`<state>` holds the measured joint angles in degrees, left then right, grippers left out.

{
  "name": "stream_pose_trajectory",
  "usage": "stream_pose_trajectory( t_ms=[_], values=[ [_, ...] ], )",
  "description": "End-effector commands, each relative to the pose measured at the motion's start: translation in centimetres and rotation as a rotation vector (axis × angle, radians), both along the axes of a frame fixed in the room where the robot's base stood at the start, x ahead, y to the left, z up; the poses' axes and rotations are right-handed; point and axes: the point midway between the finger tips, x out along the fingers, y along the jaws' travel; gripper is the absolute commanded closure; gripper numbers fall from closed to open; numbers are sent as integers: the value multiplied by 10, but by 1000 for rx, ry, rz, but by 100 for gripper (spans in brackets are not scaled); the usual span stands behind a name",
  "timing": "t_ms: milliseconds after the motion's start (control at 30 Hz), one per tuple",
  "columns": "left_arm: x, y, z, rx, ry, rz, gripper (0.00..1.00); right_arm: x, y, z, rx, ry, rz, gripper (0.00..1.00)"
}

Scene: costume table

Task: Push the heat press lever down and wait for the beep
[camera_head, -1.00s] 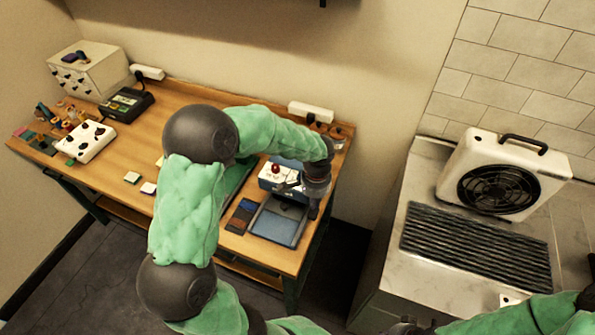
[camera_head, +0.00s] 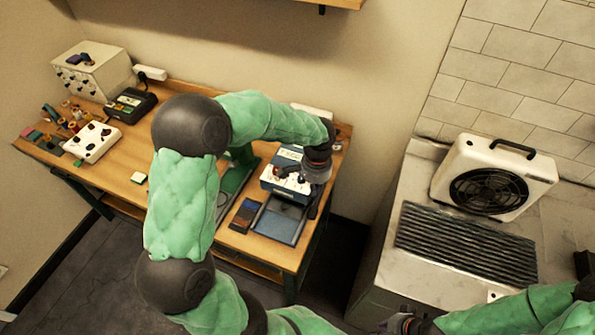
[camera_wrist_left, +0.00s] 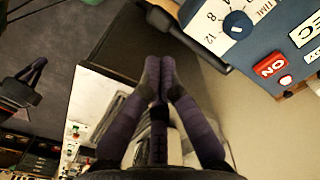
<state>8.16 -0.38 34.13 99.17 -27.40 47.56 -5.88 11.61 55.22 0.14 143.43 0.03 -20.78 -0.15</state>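The heat press (camera_head: 284,167) is a blue and white machine at the right end of the wooden table. In the left wrist view its blue front panel (camera_wrist_left: 297,58) shows a dial and a red ON switch (camera_wrist_left: 270,65). A dark bar with a grey end (camera_wrist_left: 190,38), perhaps the lever, runs beside the panel. My left gripper (camera_wrist_left: 160,62) has its fingers together, with nothing seen between them. Its fingertips appear just below the bar; contact cannot be told. In the head view my left wrist hides part of the press. My right gripper (camera_head: 402,324) is at the bottom edge, its fingers unclear.
A blue-grey tray (camera_head: 280,222) lies in front of the press. A white fan unit (camera_head: 493,178) and a dark ribbed mat (camera_head: 466,243) stand on the right counter. A gap separates counter and table. A shelf (camera_head: 320,4) hangs above.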

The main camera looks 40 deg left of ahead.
Motion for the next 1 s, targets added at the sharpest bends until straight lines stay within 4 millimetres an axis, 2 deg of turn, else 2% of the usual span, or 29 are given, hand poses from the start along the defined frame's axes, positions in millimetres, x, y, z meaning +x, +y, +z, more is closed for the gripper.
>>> stream_pose_trajectory(
  t_ms=[100, 600, 1000],
  values=[
    [0, 0, 13, 0, -1, 0, 100, 0, 0, 10, 0, 0, 0, 100],
    [0, 0, 53, 0, 0, 0, 100, 0, 0, 37, 0, 0, 0, 100],
    [0, 0, 55, 0, 0, 0, 100, 0, 0, 38, 0, 0, 0, 100]
  ],
)
